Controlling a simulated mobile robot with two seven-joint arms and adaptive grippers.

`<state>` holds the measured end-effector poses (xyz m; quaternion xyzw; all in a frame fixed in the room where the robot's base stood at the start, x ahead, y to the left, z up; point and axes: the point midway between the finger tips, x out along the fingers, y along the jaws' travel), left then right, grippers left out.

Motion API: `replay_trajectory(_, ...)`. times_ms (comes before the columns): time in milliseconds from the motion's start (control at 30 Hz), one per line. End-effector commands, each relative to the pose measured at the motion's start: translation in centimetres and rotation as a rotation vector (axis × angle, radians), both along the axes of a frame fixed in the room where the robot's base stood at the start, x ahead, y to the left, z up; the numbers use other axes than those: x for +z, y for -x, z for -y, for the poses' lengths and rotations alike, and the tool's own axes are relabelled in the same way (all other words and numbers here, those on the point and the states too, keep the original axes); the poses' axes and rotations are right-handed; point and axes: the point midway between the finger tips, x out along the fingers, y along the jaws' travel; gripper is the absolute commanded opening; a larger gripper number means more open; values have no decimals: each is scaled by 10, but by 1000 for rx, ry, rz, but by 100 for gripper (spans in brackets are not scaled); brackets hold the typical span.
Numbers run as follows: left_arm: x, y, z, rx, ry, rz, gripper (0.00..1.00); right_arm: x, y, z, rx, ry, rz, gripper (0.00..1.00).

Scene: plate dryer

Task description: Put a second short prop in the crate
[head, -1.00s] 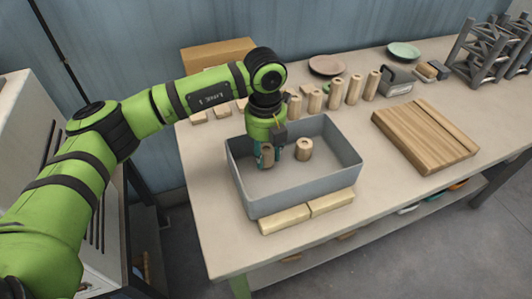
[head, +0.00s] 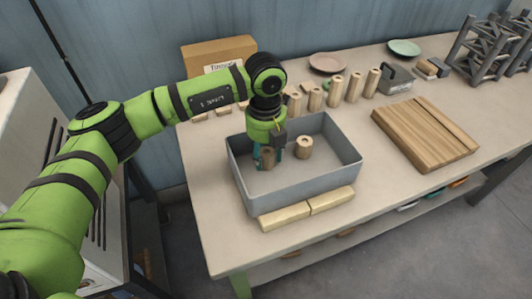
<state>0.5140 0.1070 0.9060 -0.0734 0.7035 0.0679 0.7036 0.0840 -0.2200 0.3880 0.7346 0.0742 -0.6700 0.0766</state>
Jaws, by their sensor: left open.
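The grey crate (head: 310,185) stands on the table, open at the top. One short wooden prop (head: 304,147) with a hole in its top stands upright inside it, right of my left gripper. A second short prop (head: 268,158) is also in the crate, between or just in front of the fingers of my left gripper (head: 268,160). The fingers are open and reach down inside the crate. Whether they touch this prop, and its far side, I cannot tell. My right gripper is out of view.
Several taller wooden props (head: 336,91) stand in a row behind the crate. A cardboard box (head: 218,53) is at the back left. A ribbed wooden board (head: 425,135) lies to the right.

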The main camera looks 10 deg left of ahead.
Motion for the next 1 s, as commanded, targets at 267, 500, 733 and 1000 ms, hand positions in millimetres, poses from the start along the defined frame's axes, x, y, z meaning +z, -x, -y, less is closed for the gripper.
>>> replay_trajectory(267,56,-1,0,-1,3,8,48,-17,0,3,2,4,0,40)
replay_trajectory(500,99,-1,0,0,2,5,48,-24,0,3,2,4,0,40)
replay_trajectory(733,114,0,-1,0,2,2,48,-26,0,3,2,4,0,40)
replay_trajectory(1000,115,0,-1,0,2,2,48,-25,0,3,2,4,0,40)
